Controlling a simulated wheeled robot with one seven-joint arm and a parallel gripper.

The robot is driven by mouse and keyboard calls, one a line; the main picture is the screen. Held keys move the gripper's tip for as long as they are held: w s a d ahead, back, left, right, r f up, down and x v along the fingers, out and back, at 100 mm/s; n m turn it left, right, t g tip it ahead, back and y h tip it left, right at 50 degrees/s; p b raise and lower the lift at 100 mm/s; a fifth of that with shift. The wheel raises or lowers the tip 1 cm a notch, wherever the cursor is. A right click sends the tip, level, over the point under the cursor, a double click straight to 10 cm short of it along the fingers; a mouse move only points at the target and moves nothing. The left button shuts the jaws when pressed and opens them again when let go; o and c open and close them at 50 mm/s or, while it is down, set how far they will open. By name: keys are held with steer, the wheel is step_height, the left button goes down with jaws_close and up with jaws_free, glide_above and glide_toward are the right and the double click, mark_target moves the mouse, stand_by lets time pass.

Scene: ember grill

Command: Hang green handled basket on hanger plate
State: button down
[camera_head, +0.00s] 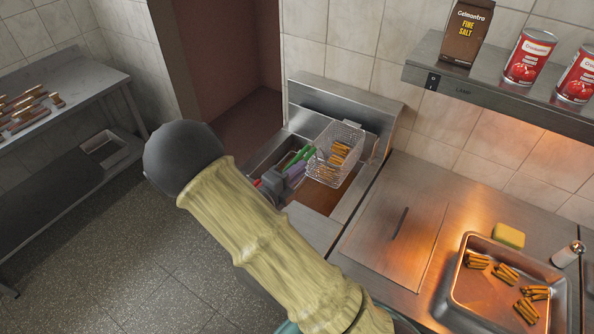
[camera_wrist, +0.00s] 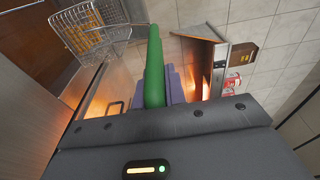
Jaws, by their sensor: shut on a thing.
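My gripper (camera_head: 288,178) is shut on the green handle (camera_head: 301,156) of a wire basket (camera_head: 336,150). In the wrist view the green handle (camera_wrist: 154,68) stands up between the purple finger pads. The basket shows at the upper left of the wrist view (camera_wrist: 92,30), with golden fries in its mesh. In the head view the basket is over the fryer, near its steel back panel (camera_head: 345,104). I cannot tell whether the basket touches the hanger plate there.
The fryer well (camera_head: 322,195) holds brown oil below the basket. To the right is a steel counter (camera_head: 395,225) with a tray (camera_head: 470,310) of fries, a yellow sponge (camera_head: 508,236) and a shaker (camera_head: 568,254). A shelf (camera_head: 480,82) with cans and a salt box hangs above.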

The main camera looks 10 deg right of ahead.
steer(key=shift+f, duration=0.45)
steer(key=c, duration=1.4)
jaws_free()
steer(key=shift+o, duration=0.2)
steer(key=shift+f, duration=0.1)
steer(key=shift+a+b, duration=0.1)
steer(key=shift+b, duration=0.2)
steer(key=b+v, duration=0.4)
steer(key=v, duration=1.3)
steer(key=shift+s, duration=0.15)
